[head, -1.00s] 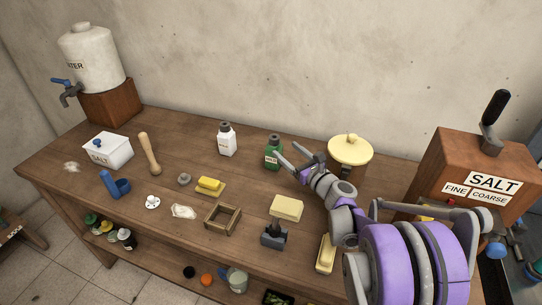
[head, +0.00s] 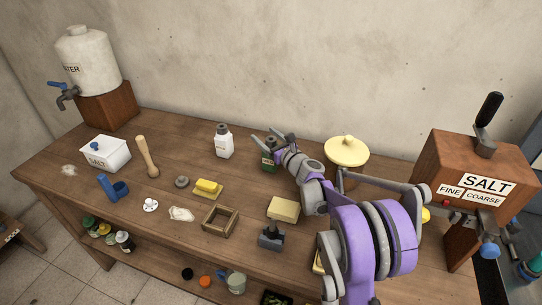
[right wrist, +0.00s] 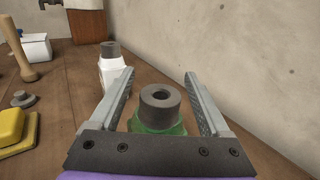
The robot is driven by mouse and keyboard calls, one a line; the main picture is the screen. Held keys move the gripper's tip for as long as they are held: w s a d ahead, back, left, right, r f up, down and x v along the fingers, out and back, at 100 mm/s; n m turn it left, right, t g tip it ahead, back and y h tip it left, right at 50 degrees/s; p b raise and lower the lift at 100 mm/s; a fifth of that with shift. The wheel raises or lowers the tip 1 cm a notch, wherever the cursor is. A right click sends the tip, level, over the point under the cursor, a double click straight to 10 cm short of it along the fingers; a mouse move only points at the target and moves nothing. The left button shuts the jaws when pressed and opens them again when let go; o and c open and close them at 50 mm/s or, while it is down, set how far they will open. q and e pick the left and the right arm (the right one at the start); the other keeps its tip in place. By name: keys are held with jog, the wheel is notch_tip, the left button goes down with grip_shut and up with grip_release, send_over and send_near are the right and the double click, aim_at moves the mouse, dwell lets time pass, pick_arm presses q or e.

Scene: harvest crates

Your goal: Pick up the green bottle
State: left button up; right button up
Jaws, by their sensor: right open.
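The green bottle (head: 268,161) with a dark grey cap stands upright near the back of the wooden table, partly hidden by my right gripper in the head view. In the right wrist view the bottle (right wrist: 160,112) shows its cap and green shoulder between the two fingers. My right gripper (head: 272,138) is open, its fingers on either side of the bottle's top, with gaps showing between fingers and cap. Whether the fingers touch the body cannot be told. My left gripper is not in view.
A white bottle (head: 223,143) stands just left of the green one, and also shows in the wrist view (right wrist: 113,72). A wooden salt box (head: 468,180) is at far right. The wall is close behind.

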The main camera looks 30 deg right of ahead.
grip_shut()
dwell(1.4)
